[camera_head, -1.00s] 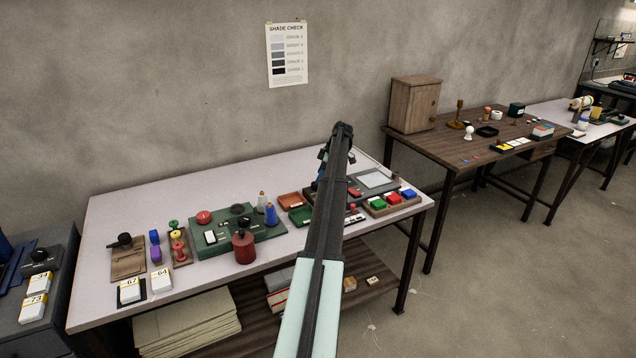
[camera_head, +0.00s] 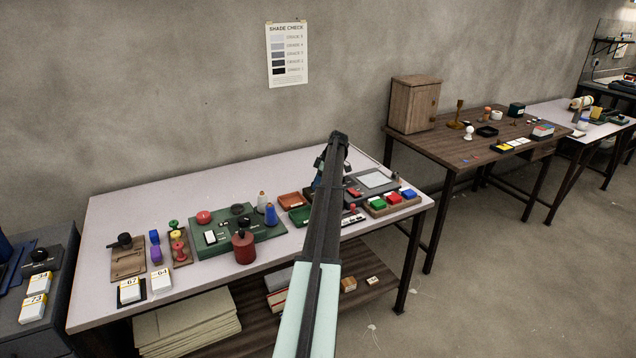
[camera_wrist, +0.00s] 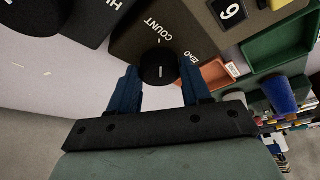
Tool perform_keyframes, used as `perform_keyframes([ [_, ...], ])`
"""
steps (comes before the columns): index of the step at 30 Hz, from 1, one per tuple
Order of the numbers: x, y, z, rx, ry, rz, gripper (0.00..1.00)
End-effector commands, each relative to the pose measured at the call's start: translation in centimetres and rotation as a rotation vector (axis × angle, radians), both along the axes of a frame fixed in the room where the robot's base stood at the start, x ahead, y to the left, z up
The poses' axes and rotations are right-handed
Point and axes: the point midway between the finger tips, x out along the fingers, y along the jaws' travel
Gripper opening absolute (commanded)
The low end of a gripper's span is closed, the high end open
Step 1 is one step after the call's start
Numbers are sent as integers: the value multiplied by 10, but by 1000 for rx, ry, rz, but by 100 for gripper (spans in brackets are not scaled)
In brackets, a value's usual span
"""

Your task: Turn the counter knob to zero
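The counter in the wrist view is a dark box (camera_wrist: 125,42) marked "COUNT" and "ZERO". Its round black knob (camera_wrist: 158,70) carries a short white line, which does not point at the word "ZERO". My gripper (camera_wrist: 158,72) has its two blue fingers apart, one on each side of the knob. A gap seems to show beside the knob, and I cannot tell whether either finger touches it. In the head view, my gripper (camera_head: 322,168) is mostly hidden by my arm, which also covers most of the counter.
In the wrist view, a digit tile (camera_wrist: 232,12) sits on the counter's box, with an orange tray (camera_wrist: 215,74) and green tray (camera_wrist: 280,42) nearby. In the head view, a green panel (camera_head: 265,228) lies left of my arm, and colored buttons on a block (camera_head: 378,210) lie right.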

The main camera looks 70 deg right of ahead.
Motion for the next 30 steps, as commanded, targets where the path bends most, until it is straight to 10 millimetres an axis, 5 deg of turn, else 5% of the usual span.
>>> perform_keyframes([
  [9, 0, 0, 0, 0, 0, 0, 17],
  [20, 0, 2, 0, 0, 0, -61, 16],
  [30, 0, 5, 0, -1, 1, -316, 16],
])
